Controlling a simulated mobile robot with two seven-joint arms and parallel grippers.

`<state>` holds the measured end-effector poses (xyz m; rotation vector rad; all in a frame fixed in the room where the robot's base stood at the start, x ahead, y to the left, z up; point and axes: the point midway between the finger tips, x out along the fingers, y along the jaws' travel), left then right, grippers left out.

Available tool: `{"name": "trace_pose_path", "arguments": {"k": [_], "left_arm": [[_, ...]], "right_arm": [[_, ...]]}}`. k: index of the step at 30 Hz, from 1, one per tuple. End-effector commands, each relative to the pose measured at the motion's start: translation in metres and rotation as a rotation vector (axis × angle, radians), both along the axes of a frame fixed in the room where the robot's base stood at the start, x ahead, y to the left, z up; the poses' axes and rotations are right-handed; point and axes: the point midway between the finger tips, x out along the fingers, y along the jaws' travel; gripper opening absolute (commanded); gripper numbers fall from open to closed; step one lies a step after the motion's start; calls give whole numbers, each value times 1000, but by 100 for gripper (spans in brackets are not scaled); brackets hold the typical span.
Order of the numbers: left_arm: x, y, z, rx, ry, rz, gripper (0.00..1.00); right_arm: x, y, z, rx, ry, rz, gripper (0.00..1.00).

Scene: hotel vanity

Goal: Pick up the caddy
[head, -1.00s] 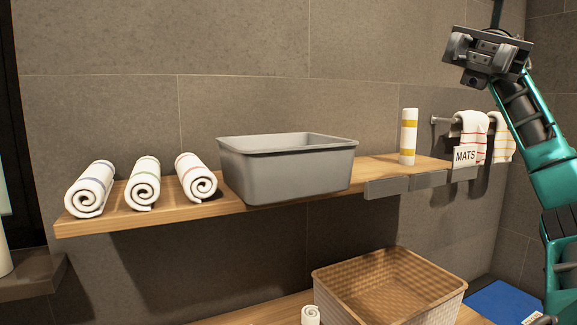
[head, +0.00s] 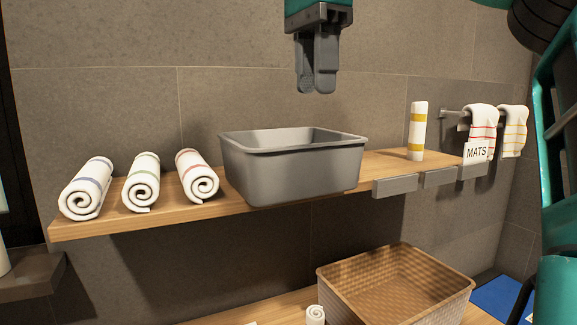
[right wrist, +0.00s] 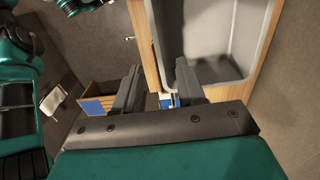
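The caddy is a grey open-topped bin (head: 300,175) standing upright on the upper wooden shelf in the head view. Its light grey inside also shows in the right wrist view (right wrist: 235,45), and the part seen there looks empty. My right gripper (head: 317,86) points down above the caddy's back rim in the head view, apart from it. In the right wrist view its two fingers (right wrist: 158,72) stand apart with nothing between them, and the caddy lies to the right of them. My left gripper is not in view.
Three rolled towels (head: 142,186) lie left of the caddy on the shelf (head: 130,222). A wicker basket (head: 398,290) sits below. Towels hang from a rail near a MATS sign (head: 476,153).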

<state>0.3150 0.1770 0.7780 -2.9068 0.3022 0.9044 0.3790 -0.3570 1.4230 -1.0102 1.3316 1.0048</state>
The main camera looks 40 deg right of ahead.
Motion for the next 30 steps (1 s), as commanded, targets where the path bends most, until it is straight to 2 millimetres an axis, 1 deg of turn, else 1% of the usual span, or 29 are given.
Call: {"name": "trace_pose_path", "arguments": {"k": [9, 12, 17, 20, 24, 27, 30], "left_arm": [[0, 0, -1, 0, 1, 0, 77], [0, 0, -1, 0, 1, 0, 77], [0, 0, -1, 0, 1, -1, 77], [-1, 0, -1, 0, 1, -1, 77], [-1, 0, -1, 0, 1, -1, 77], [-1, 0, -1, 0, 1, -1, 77], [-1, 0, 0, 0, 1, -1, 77]], "right_arm": [[-1, 0, -51, 5, 2, 1, 40], [-1, 0, -61, 5, 0, 1, 40], [-1, 0, -70, 6, -3, 0, 40], [-1, 0, -81, 7, -1, 1, 40], [-1, 1, -103, 8, 1, 1, 40], [-1, 1, -114, 6, -1, 1, 40], [0, 1, -119, 6, -3, 0, 40]]}}
